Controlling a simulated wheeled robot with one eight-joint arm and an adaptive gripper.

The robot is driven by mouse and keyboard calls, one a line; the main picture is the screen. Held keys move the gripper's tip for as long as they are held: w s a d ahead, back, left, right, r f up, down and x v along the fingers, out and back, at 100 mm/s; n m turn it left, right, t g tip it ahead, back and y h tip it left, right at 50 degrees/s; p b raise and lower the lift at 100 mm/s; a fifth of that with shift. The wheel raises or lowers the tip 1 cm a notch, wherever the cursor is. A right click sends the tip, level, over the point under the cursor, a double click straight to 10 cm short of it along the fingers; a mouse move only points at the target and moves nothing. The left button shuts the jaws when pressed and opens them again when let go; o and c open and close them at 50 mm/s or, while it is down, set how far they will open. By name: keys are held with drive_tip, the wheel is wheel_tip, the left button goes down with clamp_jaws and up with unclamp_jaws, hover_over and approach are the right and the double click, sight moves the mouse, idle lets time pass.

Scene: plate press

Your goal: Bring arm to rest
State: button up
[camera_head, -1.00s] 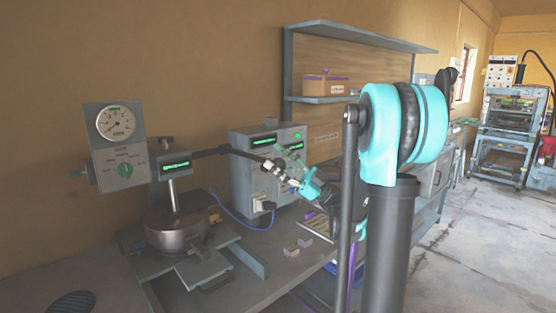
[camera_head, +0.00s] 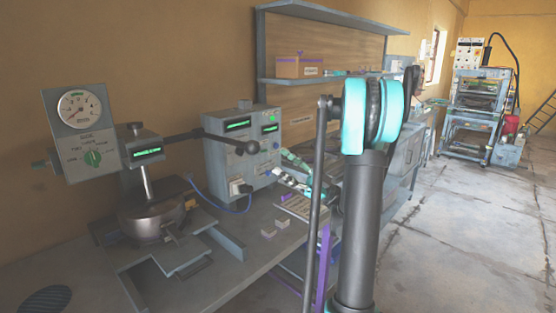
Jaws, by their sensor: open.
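My gripper (camera_head: 284,171) shows small, in front of the right side of the grey control box, with my turquoise and black arm partly hiding it. It is open, and I see nothing held in it. It is apart from the black ball-ended lever (camera_head: 240,147), which sticks out to the right from the press head (camera_head: 143,149). The press has a round metal base (camera_head: 150,216) on the bench at the left. My upper arm stands upright at centre right.
The grey control box (camera_head: 243,160) with green displays stands behind the lever. A dial panel (camera_head: 80,133) is at the left. Small blocks (camera_head: 275,229) lie on the bench (camera_head: 232,272). A shelf (camera_head: 330,77) holds a box (camera_head: 298,67). The floor at right (camera_head: 470,225) is clear.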

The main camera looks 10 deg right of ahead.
drive_tip(key=s+a+f+m+h, duration=0.2)
drive_tip(key=a+f+m+h, duration=0.5)
drive_tip(key=a, duration=0.3)
drive_tip(key=s+a+f+m+h, duration=0.3)
drive_tip(key=s+f+m+h, duration=0.15)
drive_tip(key=f+m, duration=0.4)
drive_tip(key=s+d+f+m+h, duration=0.3)
drive_tip(key=s+d+f+h, duration=0.2)
drive_tip(key=d+f+h, duration=0.2)
drive_tip(key=s+d+f+m+h, duration=0.4)
drive_tip(key=s+d+f+h, duration=0.1)
drive_tip(key=d+f, duration=0.3)
drive_tip(key=shift+f+t+h, duration=0.15)
drive_tip(key=shift+t+h, duration=0.15)
drive_tip(key=shift+h, duration=0.55)
drive_tip(key=shift+d, duration=0.1)
